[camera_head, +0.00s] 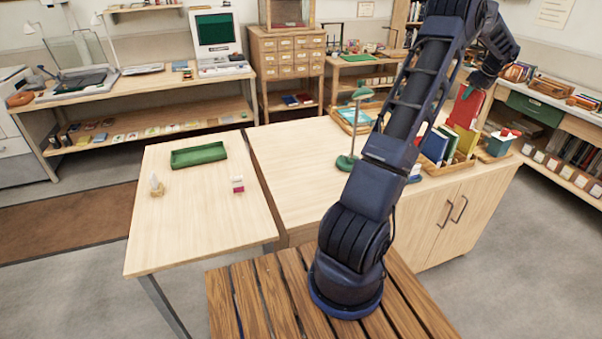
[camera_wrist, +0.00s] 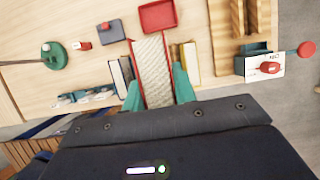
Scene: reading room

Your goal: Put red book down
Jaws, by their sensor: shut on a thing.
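The red book (camera_head: 466,107) shows in the head view at the right end of the cabinet top, below my wrist and among the books of a wooden holder (camera_head: 462,166). In the wrist view the red book (camera_wrist: 152,68) shows its pale page edges between red covers. My gripper (camera_wrist: 158,92) has its teal fingers on both sides of the book and is shut on it. I cannot tell whether the book's lower edge rests on the holder or hangs above it. The fingers are hard to make out in the head view.
Dark and light books (camera_wrist: 122,75) stand to the left of the held book, with yellowish ones (camera_wrist: 188,60) to its right. A red tray (camera_wrist: 158,16) lies beyond. A green lamp (camera_head: 348,160) stands on the cabinet top. The left table has a green tray (camera_head: 198,155) and free room.

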